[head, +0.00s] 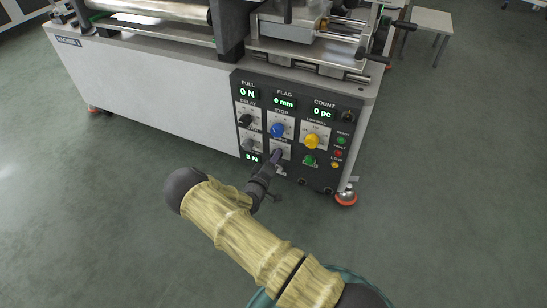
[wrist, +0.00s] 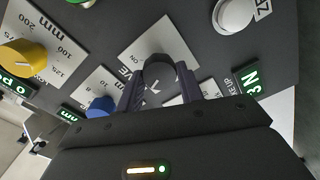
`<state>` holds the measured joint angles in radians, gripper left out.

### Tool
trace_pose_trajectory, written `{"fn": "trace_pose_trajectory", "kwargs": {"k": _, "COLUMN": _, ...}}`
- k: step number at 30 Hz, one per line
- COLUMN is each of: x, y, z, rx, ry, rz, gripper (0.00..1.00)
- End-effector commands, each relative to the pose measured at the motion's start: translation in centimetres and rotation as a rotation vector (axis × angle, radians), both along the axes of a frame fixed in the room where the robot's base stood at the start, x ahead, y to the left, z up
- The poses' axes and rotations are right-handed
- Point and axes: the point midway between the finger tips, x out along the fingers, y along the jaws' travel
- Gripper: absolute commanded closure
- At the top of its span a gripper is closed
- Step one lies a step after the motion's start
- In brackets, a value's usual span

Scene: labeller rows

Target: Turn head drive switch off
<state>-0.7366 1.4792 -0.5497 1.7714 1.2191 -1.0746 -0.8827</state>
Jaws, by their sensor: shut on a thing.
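The head drive switch (wrist: 158,68) is a dark rotary knob on a light plate; "ON" and the letters "VE" show beside it in the wrist view. My gripper (wrist: 160,84) has a finger on each side of the knob and is shut on it. In the head view, my gripper (head: 275,158) reaches the control panel (head: 237,121) just below the blue knob and mostly hides the switch. The knob's pointer direction is hard to make out.
Close around are the blue knob (head: 277,130), the yellow knob (head: 311,141), a black knob (head: 245,120), a grey knob (head: 248,144) and a green button (head: 309,160). Green displays line the panel top. The floor (head: 120,190) in front of the machine is clear.

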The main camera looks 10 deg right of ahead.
Motion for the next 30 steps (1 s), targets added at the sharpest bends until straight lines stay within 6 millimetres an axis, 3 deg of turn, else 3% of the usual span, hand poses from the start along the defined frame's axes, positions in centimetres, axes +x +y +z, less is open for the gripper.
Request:
{"fn": "trace_pose_trajectory", "kwargs": {"k": 15, "x": 0.0, "y": 0.27, "z": -0.15, "rx": -0.308, "ry": 0.227, "rz": 0.005, "gripper": 0.86}}
{"fn": "trace_pose_trajectory", "kwargs": {"k": 30, "x": -0.07, "y": 0.3, "z": -0.25, "rx": -0.362, "ry": 0.268, "rz": 0.005, "gripper": 0.86}}
